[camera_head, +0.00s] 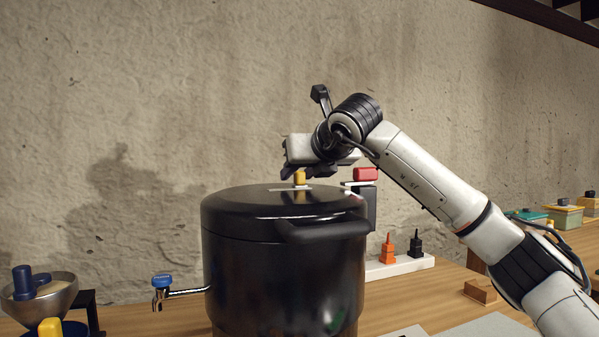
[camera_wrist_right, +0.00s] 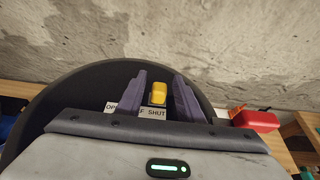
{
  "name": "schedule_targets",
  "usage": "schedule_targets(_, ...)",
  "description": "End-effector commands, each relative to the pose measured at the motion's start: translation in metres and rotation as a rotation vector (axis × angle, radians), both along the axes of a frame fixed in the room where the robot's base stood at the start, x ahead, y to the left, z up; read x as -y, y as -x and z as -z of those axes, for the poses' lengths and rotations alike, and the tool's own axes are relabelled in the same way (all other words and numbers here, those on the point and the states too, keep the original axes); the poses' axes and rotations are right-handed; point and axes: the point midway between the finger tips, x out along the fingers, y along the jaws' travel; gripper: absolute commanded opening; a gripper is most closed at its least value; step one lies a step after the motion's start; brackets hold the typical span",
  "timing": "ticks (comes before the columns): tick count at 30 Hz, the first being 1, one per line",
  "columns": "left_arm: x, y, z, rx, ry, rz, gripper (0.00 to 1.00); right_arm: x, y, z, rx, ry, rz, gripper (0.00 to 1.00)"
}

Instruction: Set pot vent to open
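The black pot (camera_head: 285,265) stands on the wooden table with its lid on. The yellow vent knob (camera_head: 300,179) sits on top of the lid by a pale label plate. In the right wrist view the yellow knob (camera_wrist_right: 158,93) is beside the SHUT label (camera_wrist_right: 156,113). Another label, starting with "OP" (camera_wrist_right: 111,106), is to its left and partly hidden by a finger. My right gripper (camera_wrist_right: 160,76) is open, with one dark finger on each side of the knob. Contact with the knob cannot be told. My left gripper is not in view.
A blue-capped tap (camera_head: 162,281) sticks out from the pot's left side. A funnel (camera_head: 40,298) stands at the far left. Behind the pot are a red object (camera_head: 366,174) and a white rack (camera_head: 405,265) with orange and black pieces. The lid's black handle (camera_head: 325,230) faces front.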

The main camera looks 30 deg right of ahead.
Motion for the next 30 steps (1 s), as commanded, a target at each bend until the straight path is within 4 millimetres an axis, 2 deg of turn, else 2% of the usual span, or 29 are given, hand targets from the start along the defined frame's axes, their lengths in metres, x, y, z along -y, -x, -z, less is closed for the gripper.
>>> schedule_targets(1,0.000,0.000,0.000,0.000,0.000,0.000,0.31,0.000,0.000,0.000,0.000,0.000,0.000,0.24)
schedule_targets(5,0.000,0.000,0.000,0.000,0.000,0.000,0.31,0.000,0.000,0.000,-0.001,0.000,0.000,0.02)
schedule_targets(6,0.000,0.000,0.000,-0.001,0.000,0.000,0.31,0.000,0.000,0.000,-0.001,0.000,0.000,0.00)
schedule_targets(12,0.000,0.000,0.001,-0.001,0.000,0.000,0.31,-0.003,0.000,0.000,-0.001,0.000,-0.001,0.00)
schedule_targets(18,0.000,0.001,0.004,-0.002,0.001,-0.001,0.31,-0.038,-0.009,0.001,-0.002,0.000,-0.006,0.00)
schedule_targets(22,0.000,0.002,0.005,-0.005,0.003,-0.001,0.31,-0.054,-0.013,0.001,-0.002,0.001,-0.003,0.00)
schedule_targets(30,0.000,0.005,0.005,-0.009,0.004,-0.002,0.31,-0.056,-0.013,0.000,-0.001,0.000,0.000,0.00)
